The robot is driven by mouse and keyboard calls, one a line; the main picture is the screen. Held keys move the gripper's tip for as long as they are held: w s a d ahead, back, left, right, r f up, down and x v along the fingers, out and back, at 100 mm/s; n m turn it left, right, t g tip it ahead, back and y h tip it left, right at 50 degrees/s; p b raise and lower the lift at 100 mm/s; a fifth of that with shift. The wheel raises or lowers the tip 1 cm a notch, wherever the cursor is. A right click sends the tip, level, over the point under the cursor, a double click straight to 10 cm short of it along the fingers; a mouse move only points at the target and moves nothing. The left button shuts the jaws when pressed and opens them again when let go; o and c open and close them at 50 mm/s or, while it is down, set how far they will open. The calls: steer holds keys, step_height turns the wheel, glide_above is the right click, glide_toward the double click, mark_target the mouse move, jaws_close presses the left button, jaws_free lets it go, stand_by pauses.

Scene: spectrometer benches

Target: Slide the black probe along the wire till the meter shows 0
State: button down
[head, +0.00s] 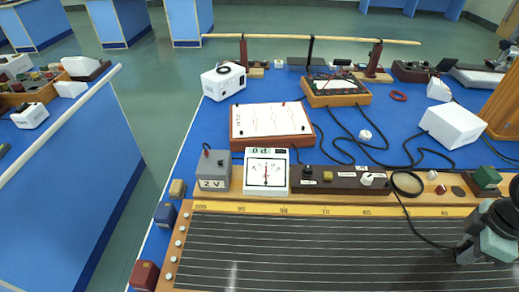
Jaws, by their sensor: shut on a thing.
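The wire board (330,207) lies along the front of the bench, with a wooden numbered scale edge and several thin wires over a dark face. The black probe (468,250) is at the far right of the board, with a black lead running to it. My gripper (484,246) is at the right edge, shut on the probe and hiding part of it. Whether the probe tip touches a wire cannot be told. The white meter (266,180) stands behind the board at left of centre. Its needle is near upright; its small display is too small to read surely.
A grey 2V box (210,172) stands left of the meter. A dark switch strip (340,181) and a magnifier ring (407,183) lie to its right. Loose black leads cross the blue bench. Small coloured blocks stand at the board's left end.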

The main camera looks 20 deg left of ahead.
steer(key=shift+s+f, duration=0.15)
stand_by(0.8)
steer(key=c, duration=1.2)
jaws_free()
step_height(320, 180, up, 18)
steer(key=f+p, duration=0.1)
steer(key=p, duration=0.4)
steer(key=s+a+r+m, duration=0.1)
steer(key=s+a+m, duration=0.2)
steer(key=s+a, duration=0.1)
steer(key=s+a+r+m, duration=0.2)
steer(key=s+a+m, duration=0.1)
steer(key=s+a, duration=0.2)
steer(key=s+a+r+m, duration=0.2)
steer(key=s+a, duration=0.3)
steer(key=s, duration=0.3)
steer(key=shift+m+y, duration=0.3)
steer(key=shift+m, duration=0.1)
